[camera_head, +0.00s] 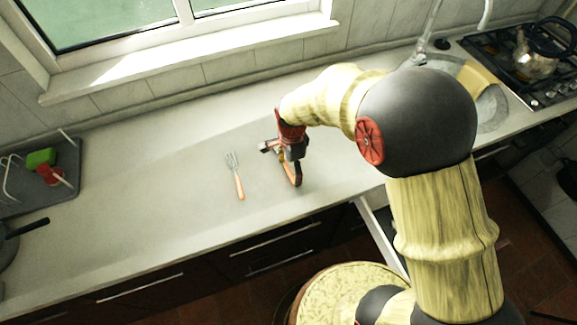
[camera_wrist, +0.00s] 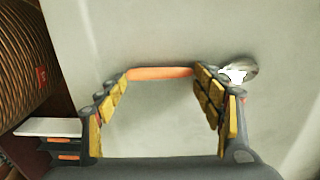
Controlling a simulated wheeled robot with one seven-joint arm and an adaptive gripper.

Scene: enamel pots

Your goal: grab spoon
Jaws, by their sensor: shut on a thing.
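The spoon shows in the wrist view, with its orange handle (camera_wrist: 160,73) across the space between my fingertips and its shiny metal bowl (camera_wrist: 238,72) past the right finger. My gripper (camera_wrist: 161,78) is shut on the spoon, with its fingers well apart along the handle. In the head view my gripper (camera_head: 283,164) points down at the counter, and the spoon is mostly hidden by it there. I cannot tell whether the spoon touches the counter.
A fork (camera_head: 236,177) with an orange handle lies on the counter (camera_head: 150,195) left of my gripper. A dish rack (camera_head: 60,190) stands far left. The sink (camera_head: 490,108) and a hob with a kettle (camera_head: 538,50) are at right. The counter's middle left is clear.

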